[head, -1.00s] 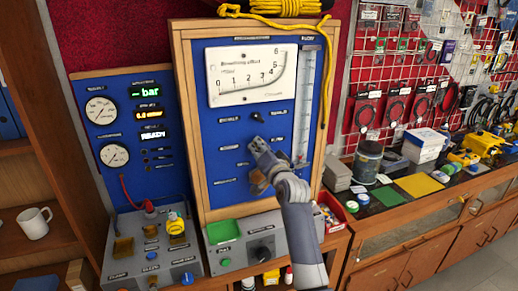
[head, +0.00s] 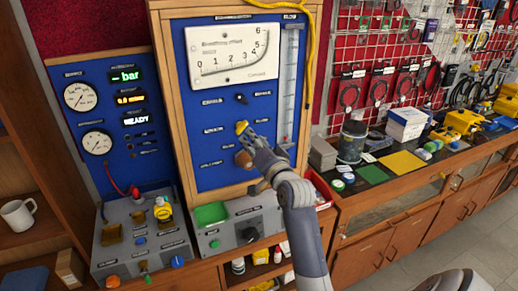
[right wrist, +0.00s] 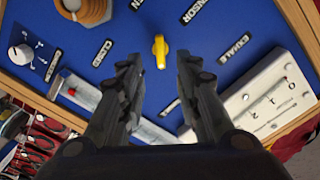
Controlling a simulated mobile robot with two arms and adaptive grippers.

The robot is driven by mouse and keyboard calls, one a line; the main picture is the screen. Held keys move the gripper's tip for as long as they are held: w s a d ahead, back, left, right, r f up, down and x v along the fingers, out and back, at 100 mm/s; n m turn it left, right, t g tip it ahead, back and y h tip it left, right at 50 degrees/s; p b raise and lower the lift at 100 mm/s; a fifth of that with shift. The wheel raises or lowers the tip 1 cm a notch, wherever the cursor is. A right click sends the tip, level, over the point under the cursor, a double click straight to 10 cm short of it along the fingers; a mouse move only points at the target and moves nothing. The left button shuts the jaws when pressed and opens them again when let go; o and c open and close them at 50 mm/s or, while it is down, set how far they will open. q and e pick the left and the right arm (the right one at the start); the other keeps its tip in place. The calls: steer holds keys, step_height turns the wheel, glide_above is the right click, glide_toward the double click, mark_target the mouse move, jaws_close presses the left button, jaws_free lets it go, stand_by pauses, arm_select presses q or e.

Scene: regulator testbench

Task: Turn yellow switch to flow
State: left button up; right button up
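The yellow switch (head: 241,128) is a small knob on the blue upright panel (head: 205,110). In the right wrist view, the yellow switch (right wrist: 160,51) stands beyond my fingertips, in line with the gap between them, with labels around it such as "EXHALE". Its handle runs roughly up and down in that picture. My right gripper (right wrist: 158,65) is open and empty, its two fingers apart on either side of the switch's line, and I see no contact. In the head view, my right gripper (head: 250,138) is just beside the switch and partly covers the panel there. My left gripper is not in view.
A brown round knob (head: 243,159) sits below the yellow switch, and a black knob (head: 241,98) above it. A gauge (head: 232,54) is over them. A grey control box (head: 240,226) stands below the panel. A yellow hose (head: 309,60) hangs at the panel's right.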

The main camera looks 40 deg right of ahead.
steer(key=shift+v, duration=1.9)
